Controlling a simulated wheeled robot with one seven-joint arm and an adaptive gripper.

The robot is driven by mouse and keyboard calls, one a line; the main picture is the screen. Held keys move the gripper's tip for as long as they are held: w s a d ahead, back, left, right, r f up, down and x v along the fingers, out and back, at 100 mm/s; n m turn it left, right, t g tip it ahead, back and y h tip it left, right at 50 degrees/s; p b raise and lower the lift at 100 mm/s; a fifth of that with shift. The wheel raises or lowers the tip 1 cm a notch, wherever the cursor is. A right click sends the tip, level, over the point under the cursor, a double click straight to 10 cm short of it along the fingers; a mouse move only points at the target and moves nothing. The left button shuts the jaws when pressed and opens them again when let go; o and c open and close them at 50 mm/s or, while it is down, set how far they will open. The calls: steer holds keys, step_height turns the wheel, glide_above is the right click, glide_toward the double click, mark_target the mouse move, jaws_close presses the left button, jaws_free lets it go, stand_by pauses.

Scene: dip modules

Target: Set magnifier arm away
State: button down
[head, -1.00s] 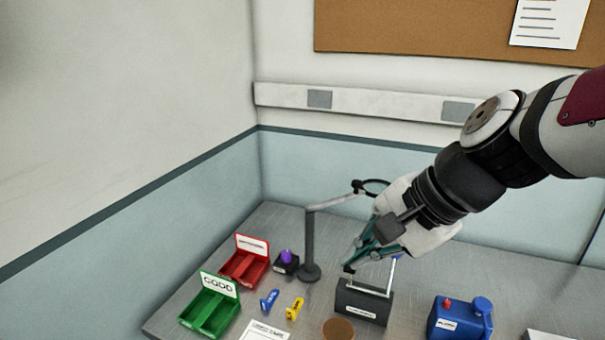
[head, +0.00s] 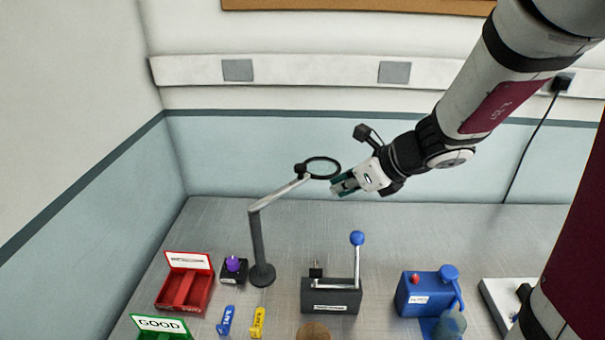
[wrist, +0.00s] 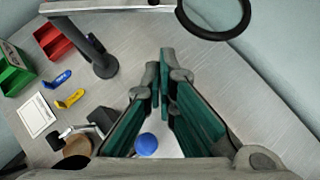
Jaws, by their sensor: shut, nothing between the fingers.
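The magnifier arm (head: 258,238) stands on the bench as a grey post on a round base. Its upper link reaches up and right to a black-rimmed ring lens (head: 321,167). In the wrist view the ring lens (wrist: 213,36) hangs at the top, beyond my fingertips. My gripper (head: 335,189) is just right of and slightly below the lens in the head view, with a small gap showing. Its fingers, also in the wrist view (wrist: 163,80), are closed together and hold nothing.
A dark fixture with a blue-knobbed lever (head: 331,295) stands below my gripper. Red (head: 184,284) and green (head: 160,328) bins, a purple-knobbed box (head: 233,269) and blue and yellow tags are at left. The back of the bench is clear.

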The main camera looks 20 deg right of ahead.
mark_target(306, 178)
steer(key=w+a+f, duration=0.2)
steer(key=w+a, duration=0.1)
steer(key=w, duration=0.2)
steer(key=shift+w+a+f, duration=0.2)
steer(key=shift+a, duration=0.05)
steer(key=shift+w+a+n+g+y, duration=0.3)
steer(key=shift+w+n+g+y, duration=0.1)
steer(key=shift+w+n, duration=0.35)
steer(key=shift+w+a+n+g+y, duration=0.35)
steer(key=shift+w+n, duration=0.2)
steer(key=shift+w, duration=0.3)
steer(key=shift+d, duration=0.1)
